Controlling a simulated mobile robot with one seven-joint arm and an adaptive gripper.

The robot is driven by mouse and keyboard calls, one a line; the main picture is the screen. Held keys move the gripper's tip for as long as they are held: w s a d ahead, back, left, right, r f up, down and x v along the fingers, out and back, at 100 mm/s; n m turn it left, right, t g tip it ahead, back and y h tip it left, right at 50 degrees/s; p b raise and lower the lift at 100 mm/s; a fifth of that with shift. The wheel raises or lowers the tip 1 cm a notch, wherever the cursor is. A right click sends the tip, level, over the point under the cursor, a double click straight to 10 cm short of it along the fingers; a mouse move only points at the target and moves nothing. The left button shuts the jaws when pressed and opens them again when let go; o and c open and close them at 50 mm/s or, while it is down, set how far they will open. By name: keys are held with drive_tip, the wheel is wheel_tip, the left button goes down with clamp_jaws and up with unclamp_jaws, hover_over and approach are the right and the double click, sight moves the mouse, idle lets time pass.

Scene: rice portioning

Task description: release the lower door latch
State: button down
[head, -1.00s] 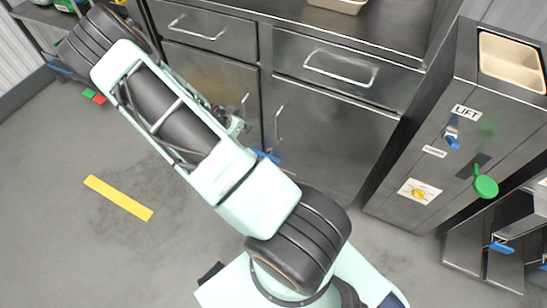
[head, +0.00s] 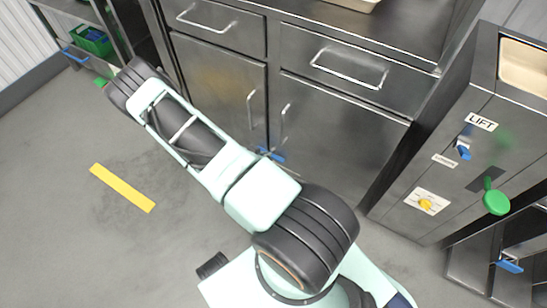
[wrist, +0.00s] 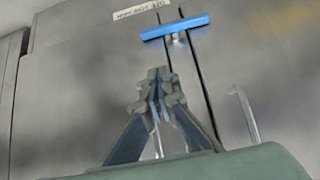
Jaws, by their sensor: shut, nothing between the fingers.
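The lower door latch (wrist: 174,27) is a blue crossbar on a short metal stem. It lies crosswise over the seam between two steel cabinet doors, near the top of the wrist view. In the head view a blue latch (head: 272,154) shows low between the doors, partly behind my arm. My gripper (wrist: 157,78) is shut and empty in the wrist view, with its tips pointing toward the latch. In the picture the tips are below the bar, with a visible gap. My gripper is hidden in the head view.
A label (wrist: 140,9) sits beside the latch. A door handle (wrist: 247,112) stands out to the right of my gripper. In the head view, a lift panel (head: 450,150) with a green knob (head: 496,202) stands at right. Floor with a yellow strip (head: 122,188) is clear at left.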

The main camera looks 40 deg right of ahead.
drive_tip(key=b, duration=0.3)
approach(279, 156)
drive_tip(key=w+d, duration=0.1)
drive_tip(key=d, duration=0.2)
drive_tip(key=f, duration=0.2)
drive_tip(key=f+b, duration=0.1)
drive_tip(key=shift+w+d+f, duration=0.15)
drive_tip(key=shift+w+d, duration=0.05)
drive_tip(key=shift+w, duration=0.1)
drive_tip(key=shift+f, duration=0.4)
drive_tip(key=shift+s, duration=0.1)
